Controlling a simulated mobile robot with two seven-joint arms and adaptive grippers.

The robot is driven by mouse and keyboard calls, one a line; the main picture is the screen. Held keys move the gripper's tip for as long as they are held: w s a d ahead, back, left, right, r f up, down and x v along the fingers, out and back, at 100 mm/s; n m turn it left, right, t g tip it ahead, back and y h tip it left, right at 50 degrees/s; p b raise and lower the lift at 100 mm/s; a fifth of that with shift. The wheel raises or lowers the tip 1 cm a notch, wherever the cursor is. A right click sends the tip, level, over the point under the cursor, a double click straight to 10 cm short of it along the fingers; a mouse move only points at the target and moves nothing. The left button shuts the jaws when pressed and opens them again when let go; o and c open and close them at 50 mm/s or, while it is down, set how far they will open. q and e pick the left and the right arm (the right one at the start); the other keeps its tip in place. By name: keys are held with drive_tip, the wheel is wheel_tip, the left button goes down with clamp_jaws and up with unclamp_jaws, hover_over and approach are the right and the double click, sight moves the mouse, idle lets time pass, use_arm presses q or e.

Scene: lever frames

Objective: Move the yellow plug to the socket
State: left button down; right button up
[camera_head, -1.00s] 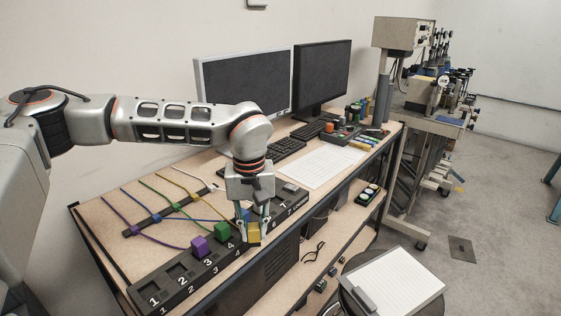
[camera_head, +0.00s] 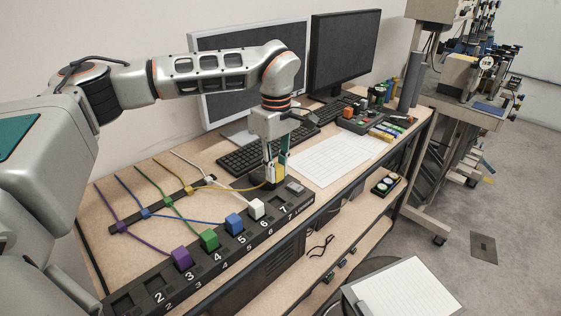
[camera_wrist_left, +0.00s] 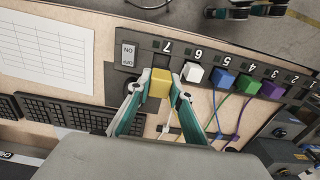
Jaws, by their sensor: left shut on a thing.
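The yellow plug (camera_head: 280,172) is a small block on a yellow cable. My left gripper (camera_head: 275,170) is shut on it and holds it upright near the socket marked 7. In the left wrist view the plug (camera_wrist_left: 159,83) sits between the fingertips (camera_wrist_left: 158,88), close to the label 7 on the black socket strip (camera_wrist_left: 200,42). The plug and fingers cover most of that socket, so I cannot tell whether it touches. My right gripper is not recognisable in either view.
The white plug (camera_head: 256,208) stands beside socket 7, then blue (camera_head: 234,223), green (camera_head: 209,239) and purple (camera_head: 181,258) plugs along the strip. A switch (camera_wrist_left: 128,54) lies at the strip's far end. A keyboard (camera_head: 250,155), paper sheet (camera_head: 335,158) and monitors stand behind.

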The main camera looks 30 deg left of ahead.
sight(276, 185)
use_arm(q)
drive_tip(key=shift+s+f, duration=0.25)
drive_tip(key=shift+f, duration=0.2)
wheel_tip(276, 185, down, 3)
drive_tip(key=shift+w, duration=0.1)
drive_tip(key=shift+f, duration=1)
use_arm(e)
drive_tip(key=shift+s+a+r, duration=0.1)
drive_tip(key=shift+s+a, duration=0.05)
use_arm(q)
drive_tip(key=shift+f, duration=0.9)
idle(0.3)
drive_tip(key=c, duration=1.7)
unclamp_jaws()
